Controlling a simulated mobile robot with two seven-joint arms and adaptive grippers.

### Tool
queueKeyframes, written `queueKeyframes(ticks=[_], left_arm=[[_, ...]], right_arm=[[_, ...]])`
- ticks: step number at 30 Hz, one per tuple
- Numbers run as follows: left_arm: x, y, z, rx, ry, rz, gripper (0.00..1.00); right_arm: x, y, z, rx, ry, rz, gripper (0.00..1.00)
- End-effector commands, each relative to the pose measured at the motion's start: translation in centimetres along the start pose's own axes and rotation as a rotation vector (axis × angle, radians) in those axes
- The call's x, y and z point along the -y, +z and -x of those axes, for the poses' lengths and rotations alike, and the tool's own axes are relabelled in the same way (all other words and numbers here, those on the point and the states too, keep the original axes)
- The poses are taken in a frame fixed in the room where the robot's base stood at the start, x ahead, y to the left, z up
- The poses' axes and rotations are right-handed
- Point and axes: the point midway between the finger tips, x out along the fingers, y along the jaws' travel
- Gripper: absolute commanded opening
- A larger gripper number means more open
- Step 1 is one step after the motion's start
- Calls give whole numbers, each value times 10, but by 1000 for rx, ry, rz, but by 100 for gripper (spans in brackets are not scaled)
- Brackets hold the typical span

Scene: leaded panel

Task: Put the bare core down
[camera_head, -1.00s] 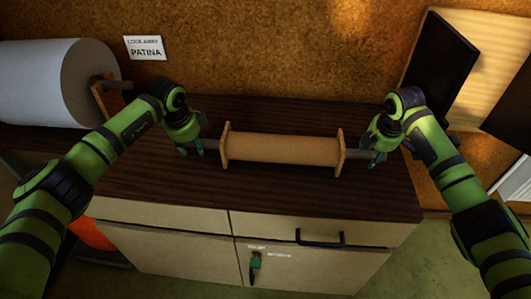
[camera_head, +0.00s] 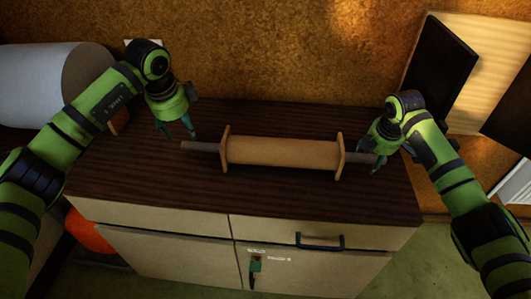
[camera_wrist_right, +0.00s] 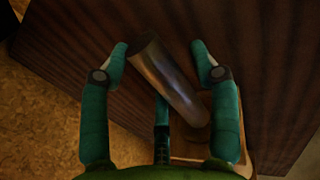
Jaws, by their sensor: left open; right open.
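The bare core (camera_head: 282,152), a brown cylinder between two wooden end plates with a metal rod through it, lies level on the dark wooden cabinet top (camera_head: 130,185). My left gripper (camera_head: 190,130) is open and empty, above and behind the left end of the rod (camera_head: 200,147), apart from it. My right gripper (camera_head: 374,163) is open at the right end of the rod. In the right wrist view the metal rod end (camera_wrist_right: 168,80) lies between the spread fingers of my right gripper (camera_wrist_right: 158,47), with gaps on both sides.
A big pale roll (camera_head: 45,85) is at the back left, partly behind my left arm. Dark and light panels (camera_head: 438,55) lean at the back right. The cabinet front has a drawer handle (camera_head: 320,241) and a hanging key tag (camera_head: 255,265). The top's front left is clear.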

Motion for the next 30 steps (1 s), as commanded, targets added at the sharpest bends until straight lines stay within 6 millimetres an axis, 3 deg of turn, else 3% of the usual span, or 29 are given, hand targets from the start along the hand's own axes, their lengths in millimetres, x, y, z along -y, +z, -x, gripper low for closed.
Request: queueKeyframes(ticks=[8,21,30], left_arm=[[0,0,14,0,1,1,61],[0,0,13,0,0,1,61],[0,0,13,0,1,0,61]], right_arm=[[-1,0,12,0,2,0,61],[-1,0,99,0,4,0,61],[0,0,120,0,0,0,61]])
